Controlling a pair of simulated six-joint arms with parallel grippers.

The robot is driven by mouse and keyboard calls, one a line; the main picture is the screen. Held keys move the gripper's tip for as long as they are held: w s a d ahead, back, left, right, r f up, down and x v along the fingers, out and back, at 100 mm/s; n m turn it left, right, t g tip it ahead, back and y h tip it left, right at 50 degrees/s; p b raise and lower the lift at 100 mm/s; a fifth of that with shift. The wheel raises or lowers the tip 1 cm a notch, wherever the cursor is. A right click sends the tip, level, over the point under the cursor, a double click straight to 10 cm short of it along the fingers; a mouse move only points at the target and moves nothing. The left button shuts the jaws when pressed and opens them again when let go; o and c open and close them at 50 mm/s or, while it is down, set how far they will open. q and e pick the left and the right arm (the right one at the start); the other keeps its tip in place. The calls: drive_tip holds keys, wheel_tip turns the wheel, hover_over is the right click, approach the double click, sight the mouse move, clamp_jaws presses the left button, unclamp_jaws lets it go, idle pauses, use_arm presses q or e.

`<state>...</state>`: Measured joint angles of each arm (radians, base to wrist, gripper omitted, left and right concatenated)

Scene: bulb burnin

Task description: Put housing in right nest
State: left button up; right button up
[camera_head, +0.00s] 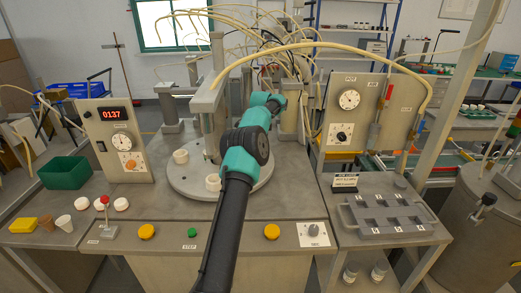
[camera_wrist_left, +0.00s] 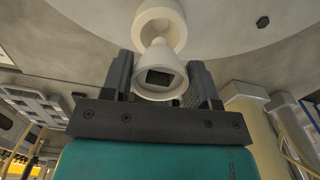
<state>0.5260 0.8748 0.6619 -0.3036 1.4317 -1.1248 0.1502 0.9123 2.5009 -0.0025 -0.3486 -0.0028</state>
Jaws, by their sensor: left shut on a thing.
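In the left wrist view my left gripper (camera_wrist_left: 160,84) is shut on the white housing (camera_wrist_left: 160,55), a cone-shaped piece with a dark square opening facing the camera. A white ring-shaped nest (camera_wrist_left: 172,17) is right beyond the housing and partly covered by it; I cannot tell whether they touch. In the head view my left arm crosses the middle of the bench and reaches over the back of the round grey turntable (camera_head: 190,186). Its gripper and the housing are hidden there. Two white nests show on the turntable, one at the left (camera_head: 181,156) and one at the front (camera_head: 213,182). My right gripper is not in view.
A panel (camera_head: 115,140) with a red display stands left of the turntable, another dial panel (camera_head: 357,112) right of it. A green bin (camera_head: 64,173), small cups and a red-knobbed lever (camera_head: 106,215) are at left. A slotted grey tray (camera_head: 388,214) is at right. Hoses arch overhead.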

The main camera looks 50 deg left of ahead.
use_arm(q)
drive_tip(key=shift+f, duration=0.45)
drive_tip(key=shift+f, duration=1.85)
drive_tip(key=shift+f, duration=0.15)
drive_tip(key=shift+f, duration=0.2)
